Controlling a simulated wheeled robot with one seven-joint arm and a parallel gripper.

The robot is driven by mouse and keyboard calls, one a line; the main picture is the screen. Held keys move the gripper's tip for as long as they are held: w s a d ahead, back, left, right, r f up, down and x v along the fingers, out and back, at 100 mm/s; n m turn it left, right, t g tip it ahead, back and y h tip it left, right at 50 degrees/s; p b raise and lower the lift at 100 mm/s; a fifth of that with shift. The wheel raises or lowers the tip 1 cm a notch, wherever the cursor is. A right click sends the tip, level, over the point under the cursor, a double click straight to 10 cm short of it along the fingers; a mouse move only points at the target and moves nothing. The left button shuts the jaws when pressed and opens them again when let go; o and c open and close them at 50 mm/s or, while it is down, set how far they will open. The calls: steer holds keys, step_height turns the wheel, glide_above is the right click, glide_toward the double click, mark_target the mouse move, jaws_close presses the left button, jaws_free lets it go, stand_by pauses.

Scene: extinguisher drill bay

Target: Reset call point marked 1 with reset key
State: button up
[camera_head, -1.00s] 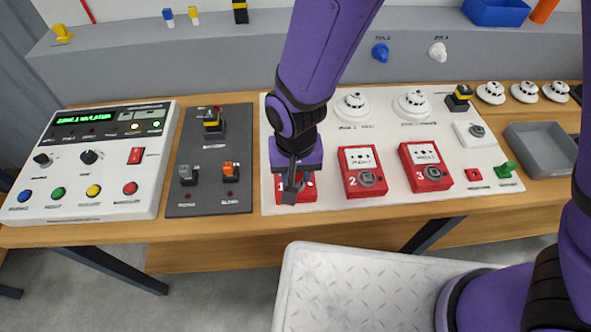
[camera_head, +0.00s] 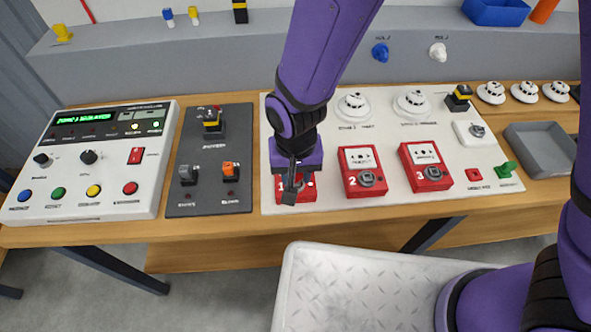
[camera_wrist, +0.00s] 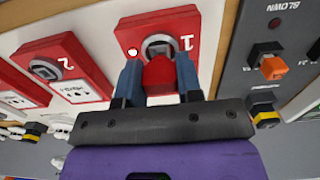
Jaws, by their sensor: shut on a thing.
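Call point 1 (camera_head: 308,191) is a red box on the white panel, mostly hidden behind my gripper in the head view. The wrist view shows its face (camera_wrist: 185,22) with the white "1", a lit white spot and a grey square keyhole. My gripper (camera_wrist: 158,72) is shut on a red thing (camera_wrist: 159,74), which looks like the reset key's head. The key's end meets or lies right in front of the keyhole; I cannot tell how deep it is. In the head view my gripper (camera_head: 290,195) is right over call point 1.
Call points 2 (camera_head: 364,171) and 3 (camera_head: 425,167) stand to the right on the panel. A dark switch panel (camera_head: 209,158) and a control panel with a green display (camera_head: 95,160) lie to the left. An empty grey tray (camera_head: 541,149) is at the far right.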

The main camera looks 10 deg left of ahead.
steer(key=shift+f, duration=0.7)
stand_by(0.4)
steer(key=shift+m, duration=1.1)
